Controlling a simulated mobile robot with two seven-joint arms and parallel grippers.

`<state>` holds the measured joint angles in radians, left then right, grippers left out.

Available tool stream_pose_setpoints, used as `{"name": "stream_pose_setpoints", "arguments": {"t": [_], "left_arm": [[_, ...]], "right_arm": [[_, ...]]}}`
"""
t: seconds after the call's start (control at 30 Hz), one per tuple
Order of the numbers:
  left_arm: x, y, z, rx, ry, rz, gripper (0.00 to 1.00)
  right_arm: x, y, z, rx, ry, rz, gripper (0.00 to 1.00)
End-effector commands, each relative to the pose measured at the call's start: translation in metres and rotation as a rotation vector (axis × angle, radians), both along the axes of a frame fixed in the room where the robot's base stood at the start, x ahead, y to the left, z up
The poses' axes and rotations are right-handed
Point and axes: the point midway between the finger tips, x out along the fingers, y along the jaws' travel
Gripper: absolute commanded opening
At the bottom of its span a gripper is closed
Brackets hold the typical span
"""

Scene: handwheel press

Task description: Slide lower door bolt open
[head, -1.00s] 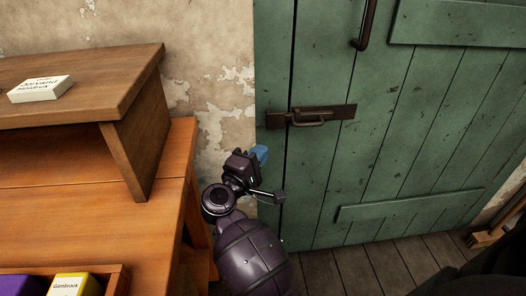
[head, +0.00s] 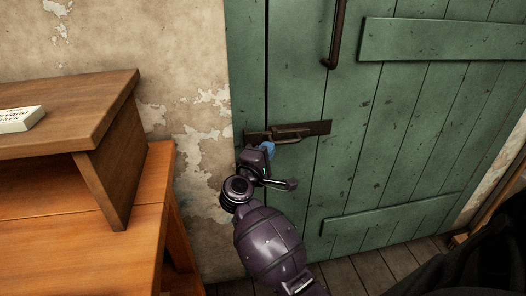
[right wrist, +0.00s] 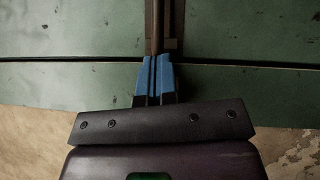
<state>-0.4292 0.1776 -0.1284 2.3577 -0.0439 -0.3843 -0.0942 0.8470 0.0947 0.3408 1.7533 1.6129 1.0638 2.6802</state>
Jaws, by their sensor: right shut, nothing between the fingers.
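The lower door bolt (head: 318,128) is a dark rusty metal plate and rod with a looped handle (head: 290,135). It lies horizontally on the green plank door (head: 345,170), near the door's left edge. My right gripper (head: 267,149) is at the left part of the bolt, just below it in the head view. Its blue fingertips (right wrist: 156,75) are pressed together with nothing held between them. In the right wrist view the bolt (right wrist: 157,25) runs upward from the fingertips. I cannot tell whether they touch it. My left gripper is not in view.
A dark vertical pull handle (head: 335,40) is higher on the door. A wooden desk (head: 110,245) with a raised shelf (head: 110,150) stands at left, close to my right arm. A small white box (head: 18,119) lies on the shelf. Peeling plaster wall (head: 180,60) is behind.

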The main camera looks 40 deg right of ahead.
Motion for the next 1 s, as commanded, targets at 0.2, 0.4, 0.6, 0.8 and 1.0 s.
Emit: {"name": "stream_pose_setpoints", "arguments": {"t": [0.2, 0.4, 0.6, 0.8, 1.0], "left_arm": [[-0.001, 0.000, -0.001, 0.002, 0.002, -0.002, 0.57], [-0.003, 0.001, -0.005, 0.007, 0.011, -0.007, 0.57], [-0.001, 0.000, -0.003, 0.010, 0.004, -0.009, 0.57], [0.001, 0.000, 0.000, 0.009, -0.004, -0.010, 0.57], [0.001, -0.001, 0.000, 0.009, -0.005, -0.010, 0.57]], "right_arm": [[-0.001, -0.001, 0.000, 0.000, 0.001, -0.001, 0.00], [-0.017, -0.025, -0.003, 0.000, 0.004, -0.004, 0.00], [-0.029, -0.046, -0.001, 0.000, 0.002, -0.001, 0.00], [-0.030, -0.048, 0.000, 0.000, 0.001, -0.001, 0.00], [-0.030, -0.047, 0.000, 0.000, 0.001, -0.001, 0.00]]}}
